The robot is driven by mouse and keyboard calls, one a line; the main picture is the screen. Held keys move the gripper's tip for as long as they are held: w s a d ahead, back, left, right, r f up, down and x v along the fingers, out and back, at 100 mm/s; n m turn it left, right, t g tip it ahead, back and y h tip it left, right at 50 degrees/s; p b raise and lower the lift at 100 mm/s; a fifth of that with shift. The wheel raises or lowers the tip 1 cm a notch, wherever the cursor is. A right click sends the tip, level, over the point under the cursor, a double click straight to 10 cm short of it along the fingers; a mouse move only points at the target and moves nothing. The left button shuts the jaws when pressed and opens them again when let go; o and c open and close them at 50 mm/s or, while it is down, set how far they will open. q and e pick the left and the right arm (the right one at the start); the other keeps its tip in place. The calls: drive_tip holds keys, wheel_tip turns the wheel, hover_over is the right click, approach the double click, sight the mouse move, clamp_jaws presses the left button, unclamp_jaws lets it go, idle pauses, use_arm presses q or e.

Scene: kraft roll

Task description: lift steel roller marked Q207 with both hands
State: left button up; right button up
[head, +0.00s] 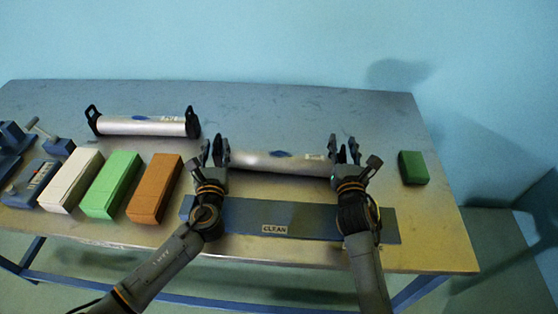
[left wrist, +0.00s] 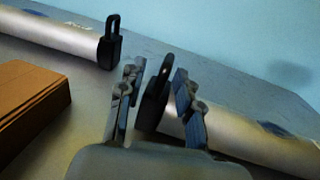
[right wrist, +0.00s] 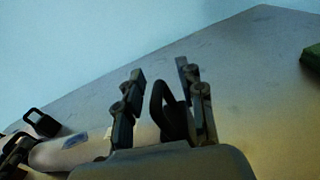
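A steel roller (head: 280,162) with a blue mark lies on the table between my two grippers; its label is too small to read. My left gripper (head: 216,152) is open, with the roller's left black end handle (left wrist: 154,98) between its fingers. My right gripper (head: 344,150) is open, with the right black end handle (right wrist: 165,108) between its fingers. A second steel roller (head: 145,126) with black end handles lies at the back left. Its label is also unreadable, so I cannot tell which roller is Q207.
A blue-grey panel labelled CLEAN (head: 320,220) lies in front of the near roller. White (head: 70,180), green (head: 112,185) and orange (head: 154,190) blocks stand left. A dark green block (head: 413,168) sits right. Blue hardware (head: 12,145) fills the left edge. The back right tabletop is clear.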

use_arm(q)
clamp_jaws()
use_arm(e)
clamp_jaws()
